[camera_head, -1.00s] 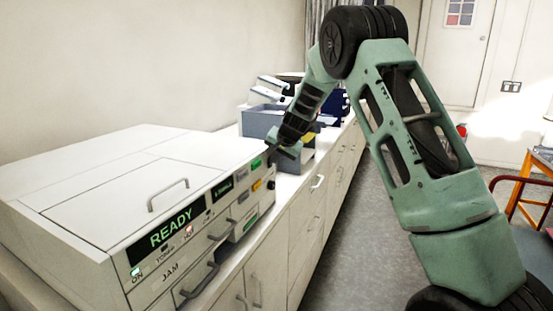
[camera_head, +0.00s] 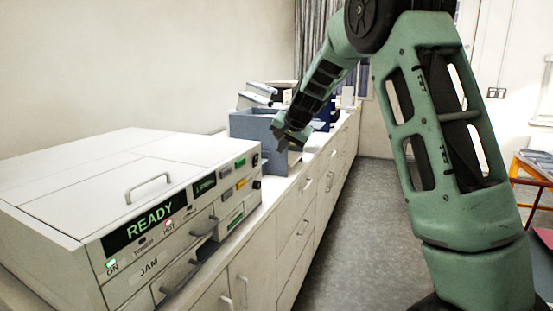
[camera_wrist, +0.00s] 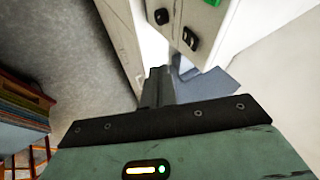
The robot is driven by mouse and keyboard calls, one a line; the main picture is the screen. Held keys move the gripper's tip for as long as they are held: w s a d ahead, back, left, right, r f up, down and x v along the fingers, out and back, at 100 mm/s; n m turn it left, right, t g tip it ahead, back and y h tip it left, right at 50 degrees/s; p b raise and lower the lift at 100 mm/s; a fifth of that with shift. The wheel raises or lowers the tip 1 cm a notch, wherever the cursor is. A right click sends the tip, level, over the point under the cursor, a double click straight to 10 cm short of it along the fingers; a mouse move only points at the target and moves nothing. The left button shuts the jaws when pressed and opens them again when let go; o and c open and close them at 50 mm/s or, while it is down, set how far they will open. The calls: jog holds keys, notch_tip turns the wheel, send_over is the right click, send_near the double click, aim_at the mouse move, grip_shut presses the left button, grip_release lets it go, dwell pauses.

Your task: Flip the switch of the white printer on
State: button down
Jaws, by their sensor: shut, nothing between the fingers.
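The white printer (camera_head: 70,195) stands on the counter at the left in the head view. Its front display (camera_head: 145,225) reads READY, and a green light (camera_head: 112,265) glows above the label ON. In the wrist view, a black rocker switch (camera_wrist: 190,40) sits on the white panel near its edge, close to a round black knob (camera_wrist: 161,16). The switch's exact position is too small to tell. My gripper (camera_head: 290,137) is shut and empty, beyond the printer's right end and apart from it. Its fingers also show in the wrist view (camera_wrist: 157,88).
A blue-grey bin (camera_head: 252,125) stands on the counter behind my gripper. The white cabinets (camera_head: 290,235) have protruding handles. The grey floor (camera_head: 350,225) along them is clear. An orange-framed table (camera_head: 530,180) stands at the right.

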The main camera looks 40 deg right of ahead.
jog(key=shift+v, duration=1)
jog(key=shift+s+f, duration=0.1)
jog(key=s+a+f+n+g+y+b, duration=0.1)
jog(key=s+a+f+n, duration=0.3)
jog(key=a, duration=0.6)
jog(key=s+a+f+n+g+y, duration=0.1)
jog(key=s+a+n+g, duration=0.1)
jog(key=s+a, duration=0.5)
jog(key=s+a+f+n+g+y+b, duration=0.1)
jog(key=s+a+f+n+y, duration=0.15)
jog(key=a, duration=0.95)
jog(key=s+a+f+n+g+h, duration=0.1)
jog(key=s+a+f+n, duration=0.1)
jog(key=s, duration=0.7)
jog(key=s+a+f+n+g+h+b, duration=0.1)
jog(key=s+a+f+n, duration=0.2)
jog(key=s+n, duration=0.2)
jog(key=s+a+f+n+g+h, duration=0.1)
jog(key=s+a+f+n, duration=0.1)
jog(key=s, duration=1)
jog(key=shift+s+a+f+n, duration=0.2)
jog(key=shift+s+a+n, duration=0.1)
jog(key=shift+a+n, duration=0.3)
